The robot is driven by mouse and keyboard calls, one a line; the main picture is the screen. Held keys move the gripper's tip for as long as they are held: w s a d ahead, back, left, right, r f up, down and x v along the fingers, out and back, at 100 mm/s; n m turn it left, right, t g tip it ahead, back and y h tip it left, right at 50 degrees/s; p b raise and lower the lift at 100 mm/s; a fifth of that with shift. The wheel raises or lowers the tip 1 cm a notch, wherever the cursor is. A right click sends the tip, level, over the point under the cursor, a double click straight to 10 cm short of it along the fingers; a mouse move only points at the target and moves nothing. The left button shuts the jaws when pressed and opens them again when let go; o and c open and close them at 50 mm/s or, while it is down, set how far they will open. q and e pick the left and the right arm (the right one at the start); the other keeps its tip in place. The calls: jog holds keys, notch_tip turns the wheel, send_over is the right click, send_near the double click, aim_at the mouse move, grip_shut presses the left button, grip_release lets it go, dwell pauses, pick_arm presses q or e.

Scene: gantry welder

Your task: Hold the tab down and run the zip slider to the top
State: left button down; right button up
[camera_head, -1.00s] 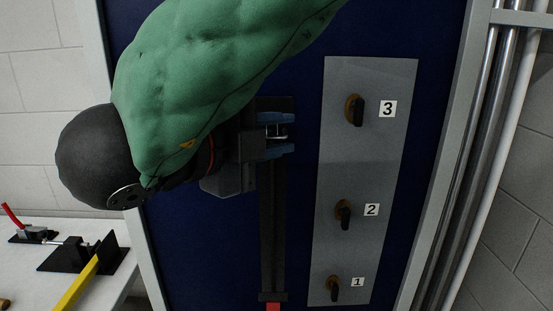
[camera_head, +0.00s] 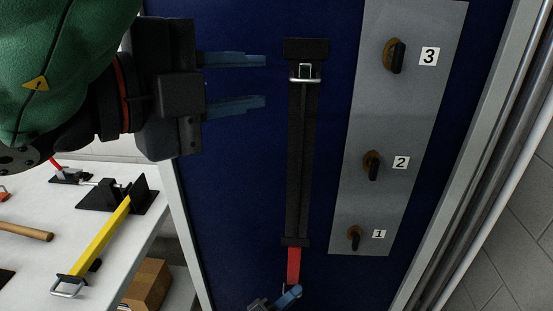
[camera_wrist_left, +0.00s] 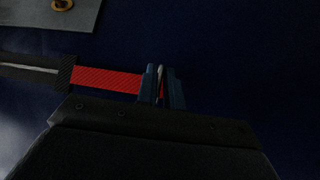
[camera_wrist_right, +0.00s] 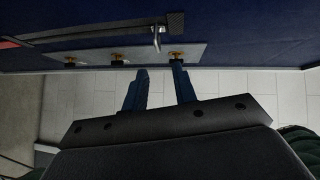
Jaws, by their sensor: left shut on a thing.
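A black zip strip (camera_head: 299,160) runs upright on the dark blue panel. Its slider with a silver pull (camera_head: 304,74) sits just under the block at the strip's top; the pull also shows in the right wrist view (camera_wrist_right: 157,40). The red tab (camera_head: 293,265) hangs at the strip's bottom end. My left gripper (camera_head: 288,297) is shut on the red tab's end, clear in the left wrist view (camera_wrist_left: 163,86). My right gripper (camera_head: 264,81) is open and empty, left of the slider and apart from it.
A grey plate (camera_head: 388,130) with three knobs numbered 1 to 3 is right of the strip. Metal pipes (camera_head: 490,150) run beyond the panel's right edge. A white bench (camera_head: 120,240) with a yellow strap (camera_head: 100,238) and tools stands at the lower left.

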jog(key=shift+v, duration=0.85)
pick_arm(q)
jog(key=c, duration=1.1)
grip_release()
jog(key=shift+a+f, duration=0.1)
jog(key=shift+b+v, duration=1.6)
jog(key=shift+v, duration=2.25)
pick_arm(e)
jog(key=shift+f, duration=1.55)
